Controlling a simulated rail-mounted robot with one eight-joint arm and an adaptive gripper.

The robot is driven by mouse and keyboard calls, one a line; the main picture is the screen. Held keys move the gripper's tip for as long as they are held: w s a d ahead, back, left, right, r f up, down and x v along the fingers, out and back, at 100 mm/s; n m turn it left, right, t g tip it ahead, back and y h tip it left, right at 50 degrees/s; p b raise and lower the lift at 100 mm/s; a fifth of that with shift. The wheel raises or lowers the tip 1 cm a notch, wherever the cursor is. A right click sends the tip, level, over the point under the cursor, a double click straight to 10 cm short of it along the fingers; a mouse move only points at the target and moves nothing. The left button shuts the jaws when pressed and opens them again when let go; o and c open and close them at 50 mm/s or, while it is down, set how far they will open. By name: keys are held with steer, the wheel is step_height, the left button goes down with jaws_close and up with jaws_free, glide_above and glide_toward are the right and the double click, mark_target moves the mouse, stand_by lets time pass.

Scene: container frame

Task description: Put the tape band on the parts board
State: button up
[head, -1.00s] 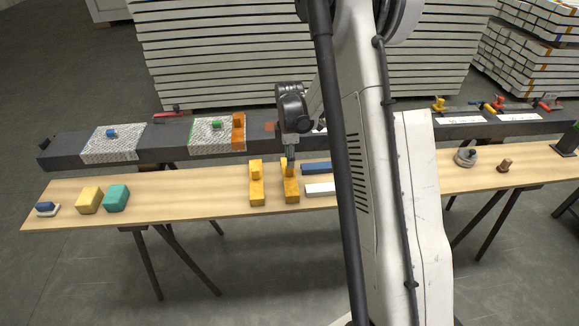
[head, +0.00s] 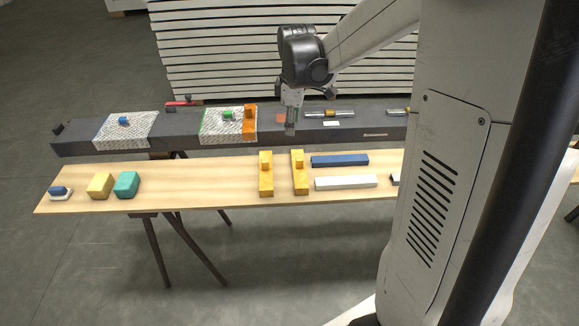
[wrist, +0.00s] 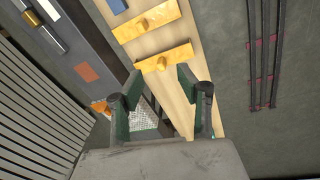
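The parts board (head: 215,175), a long light wood plank, lies across trestles in front of a dark beam. My gripper (head: 290,130) hangs above the front edge of the beam, just behind the yellow blocks. In the wrist view my gripper (wrist: 160,82) has its fingers apart, with nothing seen held between them. I cannot tell for sure which thing is the tape band. A flat orange patch (head: 281,118) lies on the beam beside my gripper; it also shows in the wrist view (wrist: 87,72). The right part of the board is hidden by my arm.
Two yellow stepped blocks (head: 266,180) (head: 300,178), a blue bar (head: 340,160) and a white bar (head: 346,182) lie on the board. Yellow (head: 100,186) and teal (head: 127,184) blocks sit left. The beam (head: 75,138) bears mesh patches, an orange piece (head: 249,122) and clamps. Bare board lies mid-left.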

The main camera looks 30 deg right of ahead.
steer(key=s+a+r+m+t, duration=0.2)
steer(key=s+a+r+m, duration=0.2)
steer(key=s+a+r, duration=0.5)
steer(key=s+a+m+t, duration=0.3)
steer(key=s+m, duration=0.3)
steer(key=s, duration=0.8)
steer(key=shift+s+a+f+t, duration=0.2)
steer(key=shift+a+f+t, duration=0.15)
steer(key=shift+a, duration=0.2)
